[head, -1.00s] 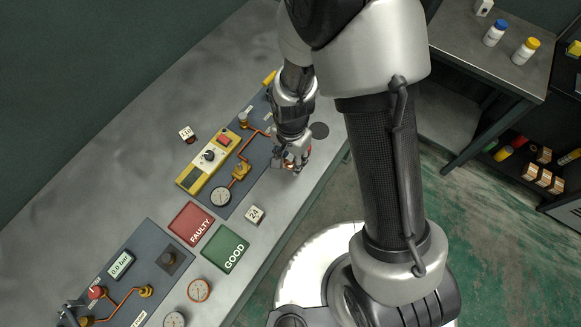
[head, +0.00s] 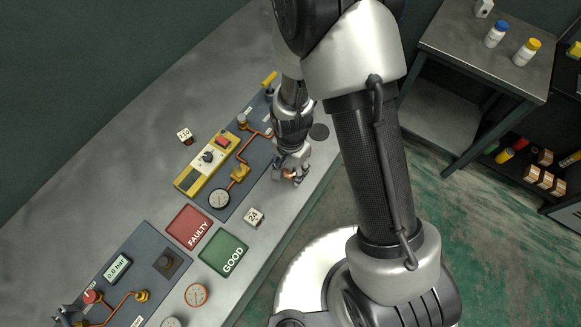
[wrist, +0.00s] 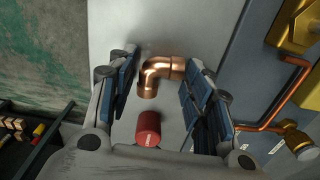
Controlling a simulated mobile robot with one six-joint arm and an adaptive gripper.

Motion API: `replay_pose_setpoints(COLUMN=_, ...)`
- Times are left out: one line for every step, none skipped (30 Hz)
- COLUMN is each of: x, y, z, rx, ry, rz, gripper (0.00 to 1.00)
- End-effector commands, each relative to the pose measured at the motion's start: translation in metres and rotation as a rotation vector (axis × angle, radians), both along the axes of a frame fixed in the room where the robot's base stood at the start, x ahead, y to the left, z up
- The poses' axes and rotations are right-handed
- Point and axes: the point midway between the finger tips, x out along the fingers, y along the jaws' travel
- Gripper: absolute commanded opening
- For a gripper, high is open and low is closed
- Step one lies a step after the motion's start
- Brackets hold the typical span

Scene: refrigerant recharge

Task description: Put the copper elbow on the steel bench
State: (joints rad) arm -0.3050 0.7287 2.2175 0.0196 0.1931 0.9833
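The copper elbow (wrist: 157,72), a shiny bent pipe fitting, is over the bare grey top of the steel bench (head: 112,165). In the wrist view it lies between the fingertips of my gripper (wrist: 158,80). The fingers are spread, with a clear gap at the left finger; the elbow's right end is close to the right finger, and I cannot tell if they touch. In the head view the elbow is a small copper spot (head: 289,174) at my gripper (head: 288,176), near the bench's front edge. I cannot tell whether it rests on the bench.
A red cylinder (wrist: 148,128) shows between the fingers, nearer the palm. A panel with copper piping (head: 250,160) lies just left of my gripper. The red FAULTY mat (head: 188,225) and green GOOD mat (head: 222,251) lie further along. A side table (head: 470,50) holds bottles.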

Motion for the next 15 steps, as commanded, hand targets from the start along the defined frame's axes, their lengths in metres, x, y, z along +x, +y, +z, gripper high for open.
replay_pose_setpoints(x=0.0000, y=0.0000, z=0.0002, rx=0.000, ry=0.000, rz=0.000, gripper=0.52)
replay_pose_setpoints(x=0.0000, y=0.0000, z=0.0002, rx=0.000, ry=0.000, rz=0.000, gripper=0.54)
replay_pose_setpoints(x=0.0000, y=0.0000, z=0.0002, rx=0.000, ry=0.000, rz=0.000, gripper=0.57)
replay_pose_setpoints(x=0.0000, y=0.0000, z=0.0002, rx=0.000, ry=0.000, rz=0.000, gripper=0.58)
replay_pose_setpoints(x=0.0000, y=0.0000, z=0.0002, rx=0.000, ry=0.000, rz=0.000, gripper=0.58)
replay_pose_setpoints(x=0.0000, y=0.0000, z=0.0002, rx=0.000, ry=0.000, rz=0.000, gripper=0.58)
replay_pose_setpoints(x=0.0000, y=0.0000, z=0.0002, rx=0.000, ry=0.000, rz=0.000, gripper=0.58)
replay_pose_setpoints(x=0.0000, y=0.0000, z=0.0002, rx=0.000, ry=0.000, rz=0.000, gripper=0.58)
replay_pose_setpoints(x=0.0000, y=0.0000, z=0.0002, rx=0.000, ry=0.000, rz=0.000, gripper=0.58)
replay_pose_setpoints(x=0.0000, y=0.0000, z=0.0002, rx=0.000, ry=0.000, rz=0.000, gripper=0.58)
replay_pose_setpoints(x=0.0000, y=0.0000, z=0.0002, rx=0.000, ry=0.000, rz=0.000, gripper=0.58)
replay_pose_setpoints(x=0.0000, y=0.0000, z=0.0004, rx=0.000, ry=0.000, rz=0.000, gripper=0.58)
replay_pose_setpoints(x=0.0000, y=0.0000, z=0.0010, rx=0.000, ry=0.000, rz=0.000, gripper=0.58)
replay_pose_setpoints(x=0.0000, y=0.0000, z=0.0021, rx=0.000, ry=0.000, rz=0.000, gripper=0.58)
replay_pose_setpoints(x=0.0000, y=0.0000, z=0.0044, rx=0.000, ry=0.000, rz=0.000, gripper=0.58)
